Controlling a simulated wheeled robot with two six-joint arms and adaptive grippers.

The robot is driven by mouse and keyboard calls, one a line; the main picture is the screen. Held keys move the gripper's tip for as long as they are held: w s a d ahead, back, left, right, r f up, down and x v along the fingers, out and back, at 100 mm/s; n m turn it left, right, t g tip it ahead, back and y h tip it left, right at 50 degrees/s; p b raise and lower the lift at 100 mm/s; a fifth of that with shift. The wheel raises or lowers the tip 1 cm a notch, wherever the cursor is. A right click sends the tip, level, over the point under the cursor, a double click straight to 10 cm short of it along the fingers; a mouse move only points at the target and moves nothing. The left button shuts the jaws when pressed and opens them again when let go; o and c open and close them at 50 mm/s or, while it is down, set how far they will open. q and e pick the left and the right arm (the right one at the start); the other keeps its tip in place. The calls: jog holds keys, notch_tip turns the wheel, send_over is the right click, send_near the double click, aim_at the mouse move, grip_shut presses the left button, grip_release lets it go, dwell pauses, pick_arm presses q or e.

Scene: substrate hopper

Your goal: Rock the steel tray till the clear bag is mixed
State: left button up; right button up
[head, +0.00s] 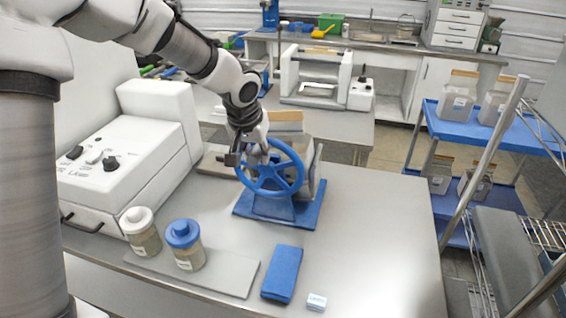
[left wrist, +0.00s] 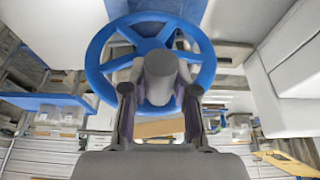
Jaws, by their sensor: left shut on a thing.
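A blue spoked handwheel (head: 299,172) stands on a blue base (head: 252,209) on the steel bench. My left gripper (head: 256,153) is at the wheel's upper left, shut on a grey handle. The left wrist view shows the handle (left wrist: 160,72) between my fingers, in front of the blue wheel (left wrist: 96,62). Behind the wheel, a bag with a tan top (head: 287,116) shows in part. The grey steel tray (head: 318,166) is mostly hidden by the wheel, so its tilt and the bag's mix cannot be told. My right gripper is not in view.
A white machine (head: 125,165) stands left. A white-lidded jar (head: 141,232) and a blue-lidded jar (head: 185,246) are in front, near a blue block (head: 282,274) and a small white box (head: 317,302). The bench's right side is clear. A blue-shelved rack (head: 470,135) stands beyond.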

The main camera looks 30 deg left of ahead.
pick_arm(q)
jog(key=shift+s+a+f, duration=0.15)
jog(key=shift+a+f, duration=0.1)
jog(key=shift+a, duration=0.3)
jog(key=shift+d+r, duration=0.25)
jog(key=shift+d, duration=0.1)
jog(key=shift+d+r+p, duration=0.15)
jog(key=shift+d+p, duration=0.2)
jog(key=shift+p, duration=0.05)
jog(key=shift+w+d, duration=0.25)
jog(key=shift+d, duration=0.1)
jog(key=o, duration=1.7)
jog(key=shift+d, duration=0.1)
jog(key=shift+c, duration=0.2)
